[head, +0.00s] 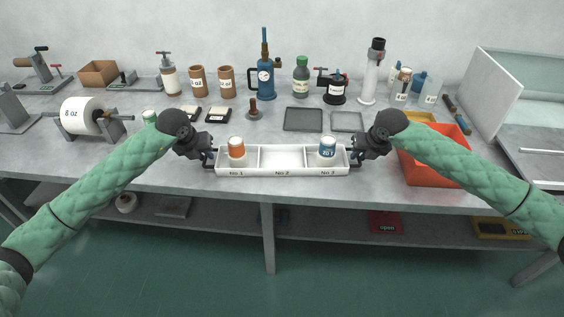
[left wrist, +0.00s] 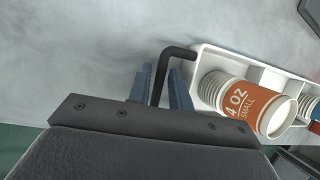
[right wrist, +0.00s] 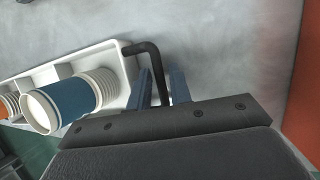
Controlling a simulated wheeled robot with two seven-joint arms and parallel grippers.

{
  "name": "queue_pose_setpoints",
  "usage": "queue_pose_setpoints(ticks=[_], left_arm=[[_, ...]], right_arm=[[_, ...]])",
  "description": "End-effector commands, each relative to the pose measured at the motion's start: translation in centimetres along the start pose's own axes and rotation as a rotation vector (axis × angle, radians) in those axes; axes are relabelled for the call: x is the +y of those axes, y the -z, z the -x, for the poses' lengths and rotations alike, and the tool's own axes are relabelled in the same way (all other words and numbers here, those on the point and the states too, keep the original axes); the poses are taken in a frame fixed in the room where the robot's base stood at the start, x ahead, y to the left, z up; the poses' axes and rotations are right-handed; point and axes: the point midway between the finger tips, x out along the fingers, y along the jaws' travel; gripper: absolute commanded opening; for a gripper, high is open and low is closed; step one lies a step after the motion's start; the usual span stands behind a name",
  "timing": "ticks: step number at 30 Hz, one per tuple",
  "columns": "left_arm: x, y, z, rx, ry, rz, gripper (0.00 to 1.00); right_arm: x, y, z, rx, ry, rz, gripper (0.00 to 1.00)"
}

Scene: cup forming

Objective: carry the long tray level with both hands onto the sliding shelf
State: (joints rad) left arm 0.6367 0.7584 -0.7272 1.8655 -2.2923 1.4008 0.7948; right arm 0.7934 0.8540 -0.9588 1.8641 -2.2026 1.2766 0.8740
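The long tray (head: 282,173) is white, with three compartments marked No 1, No 2 and No 3. It looks level near the bench's front edge; I cannot tell whether it touches the bench. An orange 4 oz cup (head: 236,148) stands in the left compartment and a blue cup (head: 327,148) in the right one; the middle is empty. My left gripper (head: 210,157) has its fingers shut around the dark left handle (left wrist: 177,51). My right gripper (head: 354,156) has its fingers shut around the right handle (right wrist: 140,47). Finger contact is partly hidden.
An orange bin (head: 432,170) stands close right, beside my right forearm. A lower shelf (head: 330,222) runs below.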

Motion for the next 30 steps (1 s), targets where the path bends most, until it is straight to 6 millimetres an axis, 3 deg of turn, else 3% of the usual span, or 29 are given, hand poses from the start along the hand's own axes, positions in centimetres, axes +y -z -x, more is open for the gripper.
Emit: queue_pose_setpoints(ticks=[1, 3, 17, 30], left_arm=[[0.0, 0.0, 0.0, 0.0, 0.0, 0.0, 0.11], [0.0, 0.0, 0.0, 0.0, 0.0, 0.0, 0.0], [0.0, -0.1, 0.2, -0.001, 0.0, 0.0, 0.0], [-0.5, -1.2, 2.9, -0.001, -0.001, 0.001, 0.0]], right_arm=[[0.0, 0.0, 0.0, 0.0, 0.0, 0.0, 0.11], [0.0, 0.0, 0.0, 0.0, 0.0, 0.0, 0.0], [0.0, -0.1, 0.3, -0.001, 0.001, -0.001, 0.0], [0.5, -1.2, 2.9, -0.001, 0.001, -0.001, 0.0]])
